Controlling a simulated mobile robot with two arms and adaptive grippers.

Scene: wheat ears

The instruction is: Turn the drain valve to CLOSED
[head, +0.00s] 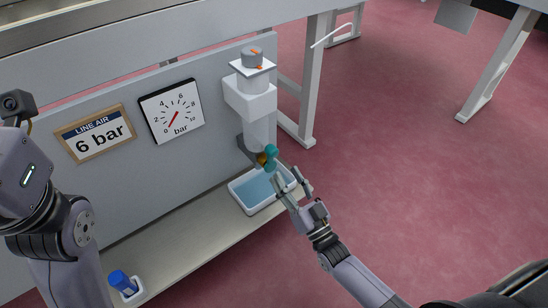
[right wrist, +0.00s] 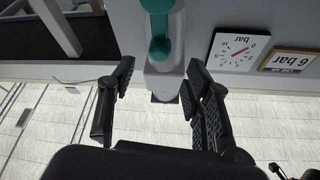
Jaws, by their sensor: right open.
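The drain valve's teal handle (head: 271,157) sits at the bottom of a white filter unit (head: 256,98) on a grey panel, with a brass-coloured part beside it. The CLOSED marking is not readable. My right gripper (head: 288,177) is open and empty, its fingertips just below and right of the handle. In the right wrist view, the teal handle (right wrist: 160,28) lies beyond the open fingers (right wrist: 157,85), near the top of the picture, not between the pads. My left arm shows at the left, but its gripper is out of view.
A white tray with blue liquid (head: 248,192) stands on the shelf (head: 185,238) under the valve. A gauge (head: 172,110) and a "LINE AIR 6 bar" sign (head: 96,134) are on the panel. A blue-capped object (head: 121,281) stands at the shelf's near left.

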